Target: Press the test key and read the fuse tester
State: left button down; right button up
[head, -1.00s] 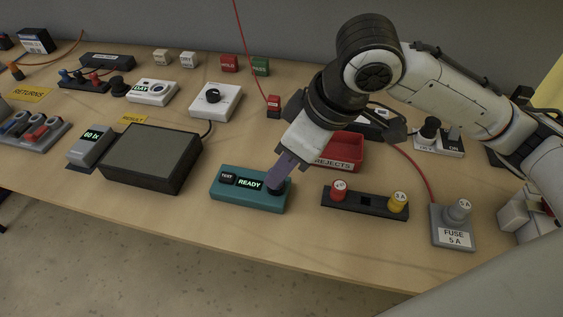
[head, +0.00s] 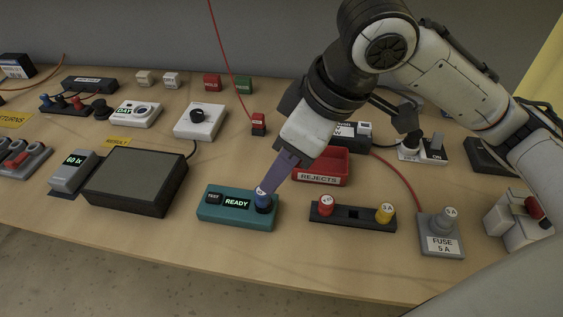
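The teal fuse tester (head: 222,217) sits near the front of the table. Its dark TEST key (head: 214,198) is at the left of its top, and its display (head: 236,203) reads READY in green. A blue fuse (head: 263,203) with a white label on top stands upright at the tester's right end. My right gripper (head: 268,187) points down at this fuse, its purple fingers at or just beside the fuse's top. I cannot tell whether they touch or grip it. My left gripper is not in view.
A black holder (head: 340,219) carries a red fuse (head: 326,206) and a yellow fuse (head: 385,213) beside an empty middle socket. A red REJECTS bin (head: 320,178) stands behind it. A grey FUSE 5 A block (head: 441,242) is to the right; a dark panel (head: 135,180) is left of the tester.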

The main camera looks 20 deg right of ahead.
aim_at(212, 197)
jog(key=k, duration=1)
